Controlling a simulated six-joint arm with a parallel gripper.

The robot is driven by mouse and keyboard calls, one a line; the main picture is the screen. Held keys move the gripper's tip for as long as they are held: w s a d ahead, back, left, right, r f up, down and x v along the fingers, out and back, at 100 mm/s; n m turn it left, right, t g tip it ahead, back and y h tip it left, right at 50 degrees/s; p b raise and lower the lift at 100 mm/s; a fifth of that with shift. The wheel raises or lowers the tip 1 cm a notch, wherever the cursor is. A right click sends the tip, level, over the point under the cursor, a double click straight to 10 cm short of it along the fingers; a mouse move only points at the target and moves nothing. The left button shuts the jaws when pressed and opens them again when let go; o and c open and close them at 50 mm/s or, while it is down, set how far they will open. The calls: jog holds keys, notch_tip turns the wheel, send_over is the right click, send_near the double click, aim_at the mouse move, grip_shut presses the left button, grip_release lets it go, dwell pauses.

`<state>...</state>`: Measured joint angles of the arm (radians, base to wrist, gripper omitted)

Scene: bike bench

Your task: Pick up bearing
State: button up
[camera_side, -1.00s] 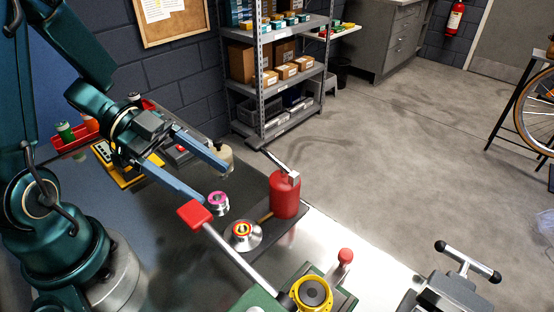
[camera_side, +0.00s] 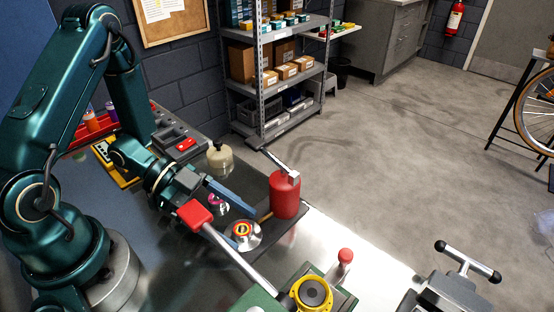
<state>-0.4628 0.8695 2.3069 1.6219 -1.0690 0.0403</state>
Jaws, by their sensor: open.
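Two small round metal pieces stand on the dark bench. One has a magenta ring (camera_side: 218,203). The other is a silver piece with an orange-yellow ring (camera_side: 243,230), on a dark mat (camera_side: 268,236). Either could be the bearing; I cannot tell which for certain. My gripper (camera_side: 243,226) is open, its two blue fingers reaching down to the right. The magenta-ringed piece shows between the fingers, partly hidden. The fingertips are close to the orange-ringed piece; I cannot tell whether they touch it. Nothing is visibly held.
A red-handled lever (camera_side: 196,213) crosses in front of my gripper. A red canister (camera_side: 284,194) stands just right of the fingers. A cream bottle (camera_side: 220,158) stands behind. A yellow-rimmed fixture (camera_side: 311,293) is at the front.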

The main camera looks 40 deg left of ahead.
jog(key=shift+d, duration=0.1)
grip_shut()
jog(key=shift+r, duration=0.15)
